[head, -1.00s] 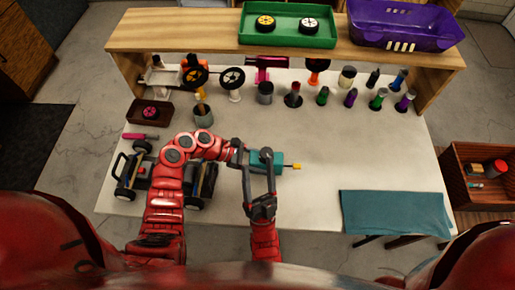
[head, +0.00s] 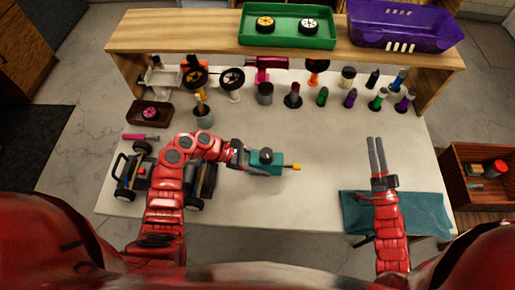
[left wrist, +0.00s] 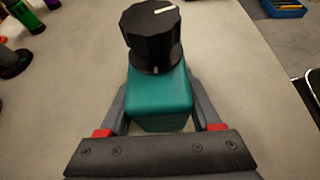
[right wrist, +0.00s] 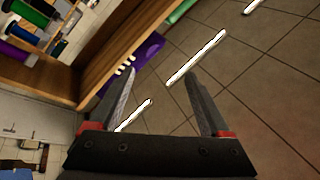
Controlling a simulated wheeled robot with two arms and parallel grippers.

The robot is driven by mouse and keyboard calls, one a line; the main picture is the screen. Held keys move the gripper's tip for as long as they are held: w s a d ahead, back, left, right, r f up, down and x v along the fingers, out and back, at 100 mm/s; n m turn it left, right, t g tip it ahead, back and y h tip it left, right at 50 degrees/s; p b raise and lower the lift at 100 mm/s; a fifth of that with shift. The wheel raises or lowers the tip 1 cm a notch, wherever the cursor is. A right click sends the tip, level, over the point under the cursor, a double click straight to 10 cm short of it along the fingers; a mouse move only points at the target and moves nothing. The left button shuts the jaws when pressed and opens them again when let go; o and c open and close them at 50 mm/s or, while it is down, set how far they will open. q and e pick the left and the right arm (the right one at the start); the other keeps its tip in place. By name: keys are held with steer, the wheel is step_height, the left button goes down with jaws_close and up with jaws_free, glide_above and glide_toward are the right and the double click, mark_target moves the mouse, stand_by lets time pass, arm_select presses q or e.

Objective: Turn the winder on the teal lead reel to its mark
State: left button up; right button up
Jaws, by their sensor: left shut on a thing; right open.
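The teal lead reel (head: 270,168) is a small teal block with a yellow tip (head: 296,167) at its right end in the head view. Its winder, a black ridged knob (head: 266,155), stands on top; in the left wrist view the knob (left wrist: 152,35) shows a white line, tilted slightly upward to the right. My left gripper (head: 245,158) is shut on the teal body (left wrist: 160,95), with a finger on each side. My right gripper (head: 376,140) is open and empty, well right of the reel, by the teal cloth.
The RC car (head: 135,178) sits left, beside and partly behind my left arm. A teal cloth (head: 425,212) lies at the front right edge. Several wheels, cups and coloured posts line the back below a wooden shelf (head: 190,30). The bench middle right of the reel is clear.

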steer(key=a+f+n+g+y, duration=0.2)
steer(key=a+n+g+y, duration=0.4)
steer(key=a+n+y, duration=0.45)
steer(key=n+g+y, duration=0.1)
steer(key=n+g, duration=0.8)
glide_toward(261, 151)
steer(key=x, duration=1.1)
steer(key=shift+w+a+f, duration=0.15)
steer(key=shift+w+f, duration=0.05)
steer(key=shift+f, duration=0.2)
jaws_close()
